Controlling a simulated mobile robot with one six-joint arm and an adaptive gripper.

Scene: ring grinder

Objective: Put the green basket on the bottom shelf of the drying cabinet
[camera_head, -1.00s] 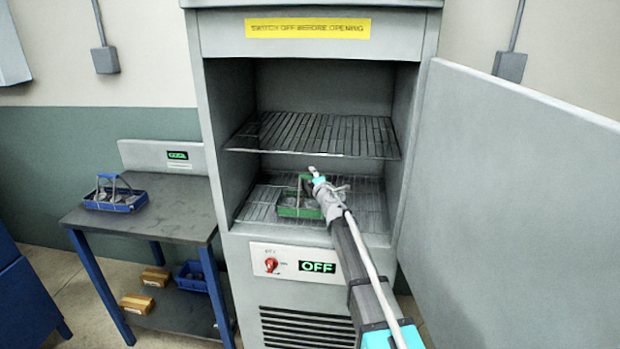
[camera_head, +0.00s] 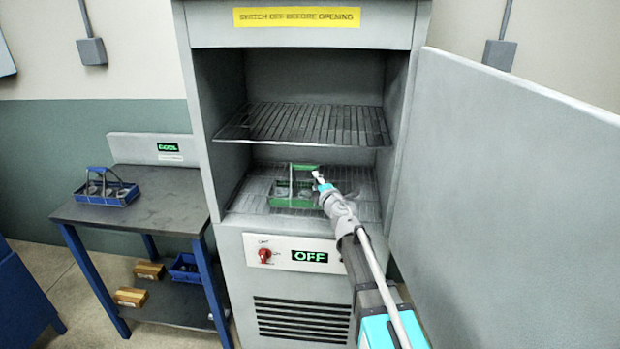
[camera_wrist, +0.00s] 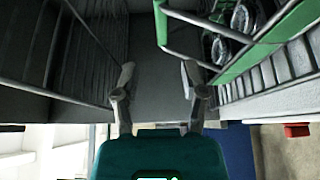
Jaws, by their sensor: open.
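The green basket (camera_head: 292,196) stands upright on the bottom wire shelf (camera_head: 245,200) of the drying cabinet (camera_head: 222,240), with its handle up and dark contents inside. My gripper (camera_head: 318,177) is at the shelf opening, just right of the basket's handle. In the wrist view, my gripper (camera_wrist: 157,84) has its two fingers spread with nothing between them.
The top wire shelf (camera_head: 310,125) is empty above my gripper. The cabinet door (camera_head: 500,200) stands wide open at right. The panel shows OFF (camera_head: 309,257). A blue basket (camera_head: 106,190) stands on the side table (camera_head: 165,205) at left, with boxes (camera_head: 132,297) below.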

